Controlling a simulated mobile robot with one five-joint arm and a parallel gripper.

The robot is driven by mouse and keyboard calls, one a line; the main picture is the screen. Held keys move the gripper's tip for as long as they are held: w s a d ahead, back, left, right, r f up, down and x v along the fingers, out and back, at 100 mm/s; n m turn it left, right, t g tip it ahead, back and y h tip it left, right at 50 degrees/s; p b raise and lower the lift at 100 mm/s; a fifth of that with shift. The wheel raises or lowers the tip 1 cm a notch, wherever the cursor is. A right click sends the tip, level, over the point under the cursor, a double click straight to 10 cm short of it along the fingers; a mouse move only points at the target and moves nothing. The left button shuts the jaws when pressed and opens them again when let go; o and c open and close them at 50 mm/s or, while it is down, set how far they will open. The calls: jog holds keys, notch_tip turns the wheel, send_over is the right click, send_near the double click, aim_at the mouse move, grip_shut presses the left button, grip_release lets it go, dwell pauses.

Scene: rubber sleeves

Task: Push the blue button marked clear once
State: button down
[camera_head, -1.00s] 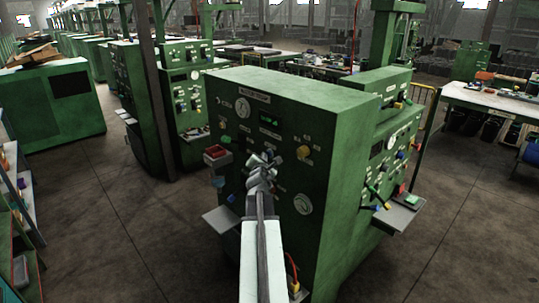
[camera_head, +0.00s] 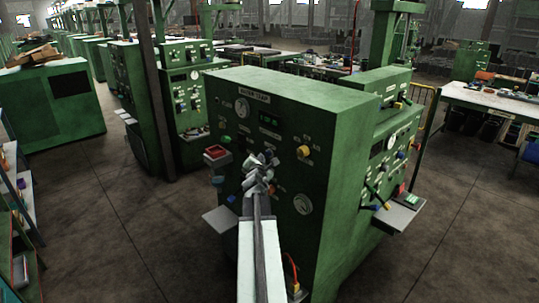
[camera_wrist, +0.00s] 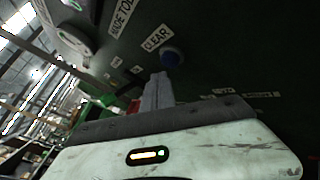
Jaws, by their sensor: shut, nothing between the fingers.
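In the wrist view the blue button (camera_wrist: 172,57) sits on the dark green panel, just right of and below a white label reading CLEAR (camera_wrist: 157,37). My gripper (camera_wrist: 160,76) is shut and empty. Its fingertips show just below and slightly left of the button in that view; whether they touch it I cannot tell. In the head view my gripper (camera_head: 258,158) is in front of the green machine's control panel (camera_head: 285,225). I cannot make out the clear button there; my gripper and arm cover part of the panel.
A grey shelf (camera_head: 218,219) juts out lower left. Open floor lies to the left.

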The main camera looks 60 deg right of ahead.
jog(key=a, duration=0.1)
jog(key=w+a, duration=0.1)
jog(key=a, duration=0.2)
jog(key=shift+w+a, duration=0.25)
jog(key=shift+a, duration=0.1)
dwell(0.5)
jog(key=shift+w, duration=0.1)
